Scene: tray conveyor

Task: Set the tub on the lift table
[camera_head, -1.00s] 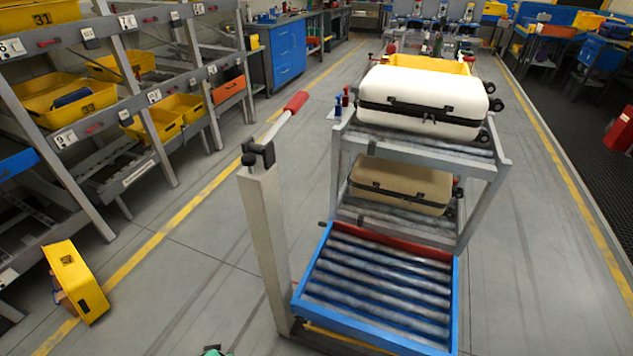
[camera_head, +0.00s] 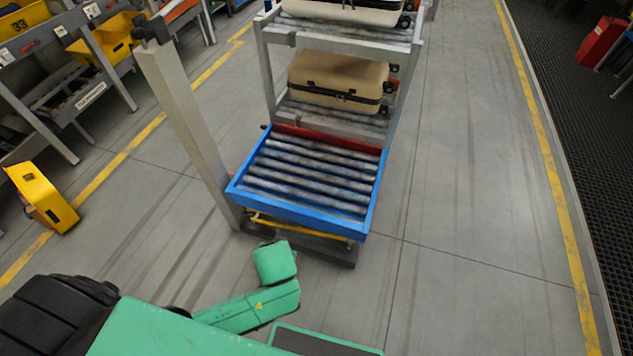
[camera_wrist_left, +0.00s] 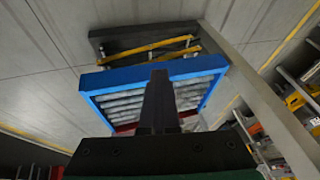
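The lift table (camera_head: 300,215) has a blue frame, a bed of grey rollers and a red far edge. Its bed is empty. A yellow tub (camera_head: 42,198) lies tipped on its side on the floor at the left. Other yellow tubs (camera_head: 100,42) sit on the left rack; I cannot tell which tub the task means. My left gripper shows in the left wrist view (camera_wrist_left: 158,98) as one dark bar, its fingers together, with nothing held. The lift table (camera_wrist_left: 95,83) is beyond it. My right gripper is in neither view.
A grey roller stand (camera_head: 262,75) adjoins the lift table's far side, holding a tan suitcase (camera_head: 338,78) below and a white suitcase (camera_head: 365,10) above. A post (camera_head: 185,115) rises at the lift table's left.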

